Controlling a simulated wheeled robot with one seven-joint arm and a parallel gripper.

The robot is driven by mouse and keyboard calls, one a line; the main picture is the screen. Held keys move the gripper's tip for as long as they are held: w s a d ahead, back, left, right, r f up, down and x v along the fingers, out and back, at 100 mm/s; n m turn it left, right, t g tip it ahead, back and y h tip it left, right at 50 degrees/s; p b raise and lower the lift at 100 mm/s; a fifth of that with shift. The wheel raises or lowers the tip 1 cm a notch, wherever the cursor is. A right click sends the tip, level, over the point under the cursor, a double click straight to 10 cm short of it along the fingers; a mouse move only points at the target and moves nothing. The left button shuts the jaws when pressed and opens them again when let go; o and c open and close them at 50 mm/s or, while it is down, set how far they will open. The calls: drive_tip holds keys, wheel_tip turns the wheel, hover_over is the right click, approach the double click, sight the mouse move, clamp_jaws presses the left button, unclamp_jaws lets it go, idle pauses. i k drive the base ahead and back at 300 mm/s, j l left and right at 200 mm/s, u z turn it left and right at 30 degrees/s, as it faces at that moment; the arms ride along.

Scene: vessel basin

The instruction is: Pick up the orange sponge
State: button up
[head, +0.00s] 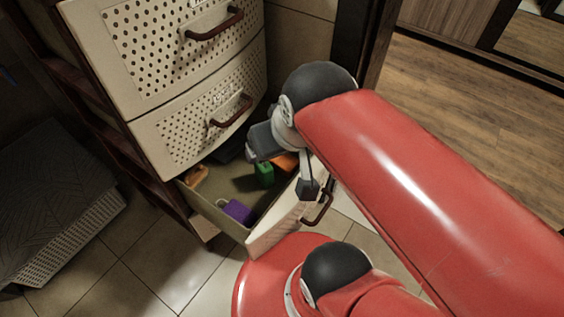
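An open bottom drawer (222,222) holds several small items. A bright orange piece (286,161), which looks like the orange sponge, lies in its right part, partly hidden by my gripper. A duller orange-brown piece (196,175) lies at the drawer's back left; I cannot tell for certain which of the two is the sponge. My gripper (298,178) is over the right side of the drawer, close to the bright orange piece in the picture. One dark fingertip shows near the drawer front. The other finger is not clear, and I cannot tell whether it touches anything.
A green block (264,173) and a purple block (239,212) lie in the same drawer. Two closed perforated drawers (200,115) with brown handles stand above it. The drawer's front panel (284,217) is close to my gripper. A grey-topped basket (55,210) stands at left; tiled floor lies between.

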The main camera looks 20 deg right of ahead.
sight(287, 164)
drive_tip(key=k+l+z, duration=0.2)
drive_tip(key=k, duration=0.45)
drive_tip(key=j+z, duration=0.15)
drive_tip(key=z, duration=0.3)
drive_tip(key=j+z, duration=0.2)
drive_tip(key=z, duration=0.25)
drive_tip(key=j+z, duration=0.2)
drive_tip(key=z, duration=0.25)
drive_tip(key=j+z, duration=0.15)
drive_tip(key=z, duration=0.3)
drive_tip(key=k+j, duration=0.15)
drive_tip(key=j, duration=0.2)
drive_tip(key=k+j, duration=0.1)
drive_tip(key=j, duration=0.25)
drive_tip(key=k+j, duration=0.15)
drive_tip(key=j, duration=0.15)
drive_tip(key=k+j, duration=0.1)
drive_tip(key=j, duration=0.25)
drive_tip(key=k+j, duration=0.15)
drive_tip(key=j, duration=0.2)
drive_tip(key=k+j, duration=0.1)
drive_tip(key=j, duration=0.25)
drive_tip(key=i, duration=0.5)
